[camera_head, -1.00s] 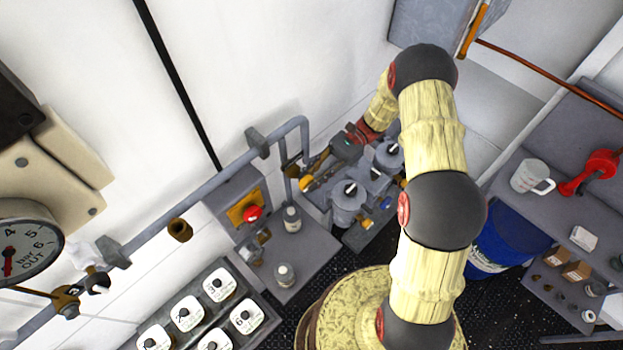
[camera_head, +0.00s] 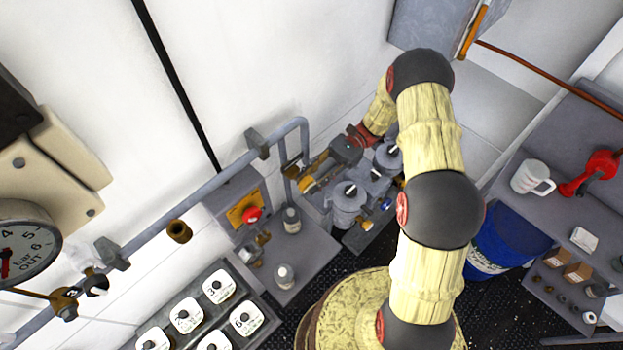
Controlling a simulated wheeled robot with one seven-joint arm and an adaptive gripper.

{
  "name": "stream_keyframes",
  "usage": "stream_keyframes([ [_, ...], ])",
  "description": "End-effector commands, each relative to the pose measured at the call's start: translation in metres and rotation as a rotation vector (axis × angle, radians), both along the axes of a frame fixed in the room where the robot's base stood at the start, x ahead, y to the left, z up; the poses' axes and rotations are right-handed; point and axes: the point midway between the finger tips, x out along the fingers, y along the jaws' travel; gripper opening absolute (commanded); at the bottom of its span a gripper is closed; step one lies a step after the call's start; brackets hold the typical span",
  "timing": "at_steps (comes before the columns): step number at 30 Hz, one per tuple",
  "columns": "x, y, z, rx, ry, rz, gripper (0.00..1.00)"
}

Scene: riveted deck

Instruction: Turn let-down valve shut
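My gripper (camera_head: 318,176) is at the end of my arm, low by the wall, over the pipework and twin grey filter housings. Its dark body points down and left. An orange-brown part (camera_head: 307,185) shows at its fingertips; I cannot tell whether it is a valve handle or whether the fingers touch it. The fingers are small and partly hidden, so their opening is unclear. No part is clearly identifiable as the let-down valve.
A grey pipe (camera_head: 205,192) runs along the white wall. A red button on a yellow plate (camera_head: 245,211) and small jars (camera_head: 291,219) stand left of my gripper. A pressure gauge (camera_head: 25,245) is far left. A blue drum (camera_head: 505,240) and a shelf with a mug (camera_head: 530,177) are right.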

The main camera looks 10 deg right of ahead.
Motion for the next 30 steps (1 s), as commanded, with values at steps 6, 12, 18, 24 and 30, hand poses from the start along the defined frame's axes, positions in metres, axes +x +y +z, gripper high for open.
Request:
stream_keyframes([
  [6, 0.004, -0.006, 0.0, 0.0, 0.0, -0.001, 0.27],
  [12, 0.023, -0.034, -0.002, 0.001, -0.001, -0.003, 0.27],
  [18, 0.045, -0.066, -0.003, 0.0, -0.001, -0.002, 0.27],
  [24, 0.058, -0.084, -0.002, 0.0, 0.001, 0.0, 0.27],
  [30, 0.063, -0.091, -0.002, -0.001, 0.001, 0.0, 0.27],
])
